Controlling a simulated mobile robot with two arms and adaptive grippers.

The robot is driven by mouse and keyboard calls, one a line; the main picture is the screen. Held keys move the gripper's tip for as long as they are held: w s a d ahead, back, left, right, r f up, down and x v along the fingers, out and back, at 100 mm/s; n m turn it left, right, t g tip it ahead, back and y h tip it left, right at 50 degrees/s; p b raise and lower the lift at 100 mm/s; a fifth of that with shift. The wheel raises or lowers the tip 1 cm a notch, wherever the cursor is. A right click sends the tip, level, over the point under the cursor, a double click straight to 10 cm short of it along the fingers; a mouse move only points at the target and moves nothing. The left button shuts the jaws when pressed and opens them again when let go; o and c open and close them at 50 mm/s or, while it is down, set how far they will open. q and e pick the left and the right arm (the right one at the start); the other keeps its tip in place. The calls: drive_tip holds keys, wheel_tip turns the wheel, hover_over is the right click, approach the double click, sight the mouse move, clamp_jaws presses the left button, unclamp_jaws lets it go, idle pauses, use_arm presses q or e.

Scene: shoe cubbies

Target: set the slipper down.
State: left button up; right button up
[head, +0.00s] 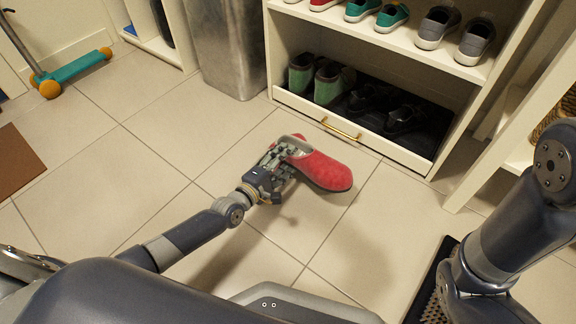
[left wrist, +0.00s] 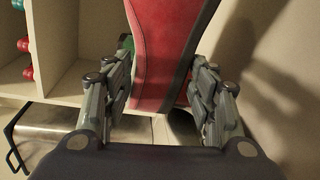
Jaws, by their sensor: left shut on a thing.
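The red slipper (head: 322,172) is at the end of my left arm, over the tiled floor in front of the shoe cubby. My left gripper (head: 284,160) is shut on it near its pale, open end, and its rounded red end points right. The slipper looks held above the floor, with a shadow apart from it, but the exact height is hard to tell. In the left wrist view, the red slipper (left wrist: 160,50) stands between the two fingers of my left gripper (left wrist: 160,90). My right arm shows at the right; its gripper is not in view.
The white cubby (head: 374,152) holds green boots (head: 331,82) and dark shoes below, with sneakers (head: 437,27) above. A metal bin (head: 228,50) stands to its left. A dark mat (head: 432,285) is at lower right. Open tile lies left of the slipper.

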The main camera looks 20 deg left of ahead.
use_arm(q)
drive_tip(key=shift+r, duration=0.1)
drive_tip(key=shift+f+b, duration=0.35)
drive_tip(key=shift+f, duration=0.15)
drive_tip(key=o, duration=1.2)
drive_tip(key=shift+o, duration=0.2)
drive_tip(key=shift+r, duration=0.15)
drive_tip(key=shift+r+p, duration=0.2)
drive_tip(key=shift+p, duration=0.15)
drive_tip(key=p+v, duration=0.6)
drive_tip(key=v, duration=0.6)
drive_tip(key=shift+r, duration=0.2)
